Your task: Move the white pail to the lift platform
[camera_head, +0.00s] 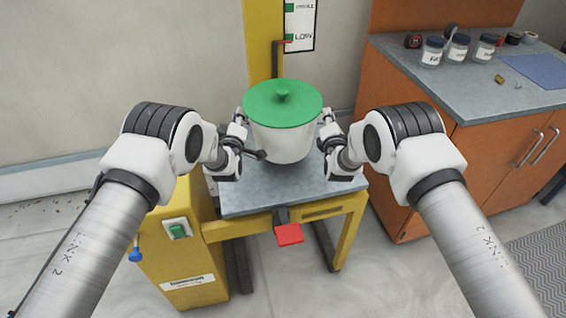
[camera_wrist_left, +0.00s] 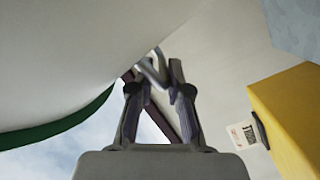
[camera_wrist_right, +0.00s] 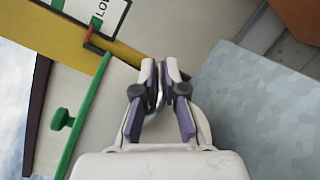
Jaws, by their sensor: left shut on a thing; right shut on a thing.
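The white pail (camera_head: 283,143) with a green lid (camera_head: 283,100) is upright over the grey top of the lift platform (camera_head: 260,198) in the head view. I cannot tell whether its base touches the platform. My left gripper (camera_head: 241,122) is shut on the pail's left handle, and the wrist view shows its fingers (camera_wrist_left: 158,85) around the thin handle. My right gripper (camera_head: 328,120) is shut on the right handle, also in the right wrist view (camera_wrist_right: 160,80).
The yellow lift has a mast (camera_head: 264,45) with a level sign (camera_head: 301,25) behind, a green switch (camera_head: 178,229) and a red pedal (camera_head: 289,235) in front. An orange cabinet (camera_head: 480,160) stands at right, with several jars on its counter (camera_head: 480,85).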

